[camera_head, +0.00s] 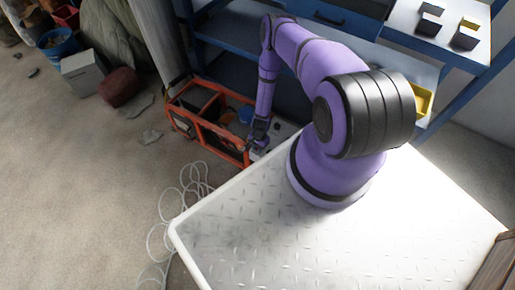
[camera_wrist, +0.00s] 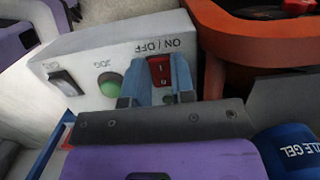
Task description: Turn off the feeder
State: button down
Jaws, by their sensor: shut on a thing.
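The feeder's pale control box (camera_wrist: 85,62) fills the upper middle of the wrist view. On it, a red rocker switch (camera_wrist: 159,70) sits under the label ON / OFF. My gripper (camera_wrist: 160,84) has its two blue fingers at either side of this switch and is shut on it. The fingers hide part of the panel below. A green JOG button (camera_wrist: 110,84) is left of the fingers, and a dark switch (camera_wrist: 65,82) is farther left. In the head view my gripper (camera_head: 259,141) is low, beside the orange-framed unit; the switch is too small to make out there.
The orange frame (camera_wrist: 265,45) stands close right of the control box. A blue roll or can marked GEL (camera_wrist: 292,152) is at the lower right. In the head view, the blue shelf (camera_head: 345,20) rises behind, and loose cable (camera_head: 185,195) lies on the floor.

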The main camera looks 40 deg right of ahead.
jog(key=shift+d+y, duration=0.15)
jog(key=shift+y, duration=0.45)
jog(key=c, duration=1)
grip_release()
jog(key=shift+o, duration=0.2)
jog(key=shift+r, duration=0.15)
jog(key=v, duration=1)
jog(key=shift+w+r, duration=0.25)
jog(key=shift+r, duration=0.05)
jog(key=shift+d, duration=0.1)
